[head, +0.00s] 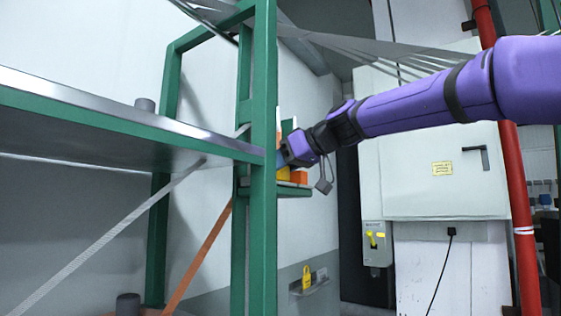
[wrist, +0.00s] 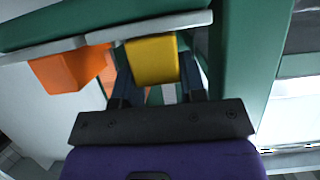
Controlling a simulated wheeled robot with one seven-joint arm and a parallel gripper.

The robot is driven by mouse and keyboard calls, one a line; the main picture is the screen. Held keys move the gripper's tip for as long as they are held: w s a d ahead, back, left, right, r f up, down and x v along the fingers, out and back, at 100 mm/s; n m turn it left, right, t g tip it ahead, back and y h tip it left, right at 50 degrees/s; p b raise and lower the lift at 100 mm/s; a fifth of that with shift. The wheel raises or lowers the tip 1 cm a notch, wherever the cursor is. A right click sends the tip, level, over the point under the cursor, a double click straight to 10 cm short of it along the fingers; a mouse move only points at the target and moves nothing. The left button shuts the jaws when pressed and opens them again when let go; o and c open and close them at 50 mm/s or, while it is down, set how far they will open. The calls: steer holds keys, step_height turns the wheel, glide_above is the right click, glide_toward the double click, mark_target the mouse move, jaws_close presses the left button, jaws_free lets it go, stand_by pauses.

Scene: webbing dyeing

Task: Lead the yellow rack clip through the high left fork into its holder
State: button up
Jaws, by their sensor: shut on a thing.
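The yellow rack clip (wrist: 153,60) is between the two dark fingers of my gripper (wrist: 156,78) in the wrist view, and the gripper is shut on it. The clip's top end meets a pale-edged ledge (wrist: 100,37); I cannot tell whether it is seated or only touching. In the head view a bit of yellow (head: 283,173) shows just below my gripper (head: 284,158), beside the green post (head: 263,130), which partly hides the fingertips. I cannot make out the high left fork or the clip's holder for certain.
An orange block (wrist: 70,68) is left of the yellow clip, close to the finger; it also shows in the head view (head: 299,177). A green bracket (head: 293,191) is below. A long green-edged shelf (head: 130,122) is left, with slanting webbing straps (head: 105,238). A red pipe (head: 513,190) stands right.

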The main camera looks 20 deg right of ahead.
steer(key=o, duration=1.1)
steer(key=v, duration=1.1)
steer(key=s+f+m+g+h, duration=0.2)
steer(key=s+f, duration=0.5)
steer(key=f, duration=0.5)
steer(key=s+f+m+g+h, duration=0.2)
steer(key=s+f, duration=0.4)
steer(key=f, duration=0.6)
steer(key=s+d+f+m+g+h, duration=0.1)
steer(key=s+f+m+h, duration=0.2)
steer(key=s+f, duration=0.4)
step_height(320, 180, down, 6)
steer(key=shift+s+r+g+h, duration=0.15)
steer(key=shift+s+g+h, duration=0.25)
steer(key=shift+h, duration=0.1)
steer(key=shift+d, duration=0.1)
